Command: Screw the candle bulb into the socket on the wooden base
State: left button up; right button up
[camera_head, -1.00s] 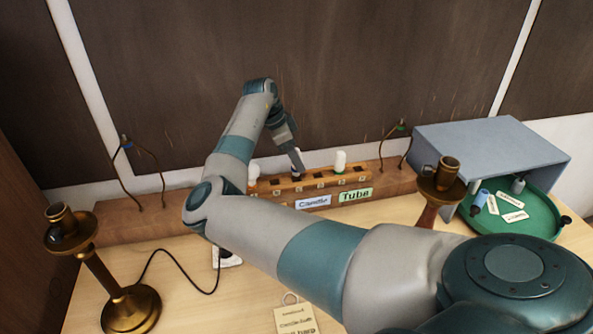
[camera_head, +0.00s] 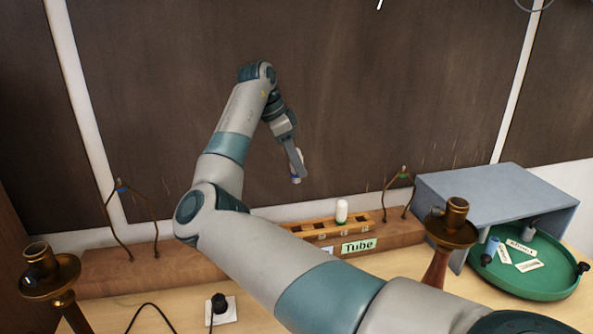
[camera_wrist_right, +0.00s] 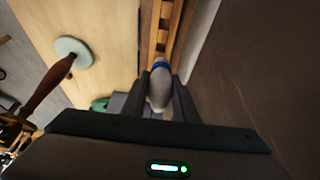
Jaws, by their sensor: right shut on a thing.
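My right gripper (camera_head: 297,172) is raised above the back ledge, in front of the dark wall panel. It is shut on a white bulb with a blue band (camera_wrist_right: 160,88), held between both fingers in the right wrist view. The bulb shows only small in the head view (camera_head: 296,178). A lamp with a reddish wooden stem (camera_head: 437,268) stands at the right, with a brass socket (camera_head: 456,213) on top, well apart from the bulb. Its stem (camera_wrist_right: 47,88) and pale round base (camera_wrist_right: 73,50) show in the right wrist view. My left gripper is out of view.
A brass lamp (camera_head: 47,278) stands at the left. A wooden rack (camera_head: 318,228) with a white bulb (camera_head: 341,211) sits behind a "Tube" label (camera_head: 358,246). A grey open box (camera_head: 500,192) and green tray (camera_head: 545,290) are at the right. Wire harps (camera_head: 131,222) rise at the back.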

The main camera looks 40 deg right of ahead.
dwell(0.4)
jog(key=s+d+r+m+g+y+p, duration=0.1)
jog(key=s+d+r+m, duration=0.35)
jog(key=s, duration=0.45)
jog(key=s+d+r+m+g+y+p, duration=0.1)
jog(key=s+d+r+m, duration=0.2)
jog(key=s+r, duration=0.5)
jog(key=s+a+r+m+y+p, duration=0.1)
jog(key=s+m, duration=0.4)
jog(key=s, duration=0.6)
jog(key=s+a+r+m+y+p, duration=0.1)
jog(key=s+a+m, duration=0.3)
jog(key=s, duration=0.8)
jog(key=shift+a+r+m+y, duration=0.35)
jog(key=shift+a+r+y, duration=0.55)
jog(key=shift+a, duration=0.2)
jog(key=shift+f, duration=0.25)
jog(key=shift+f+b, duration=1.3)
jog(key=shift+f, duration=0.55)
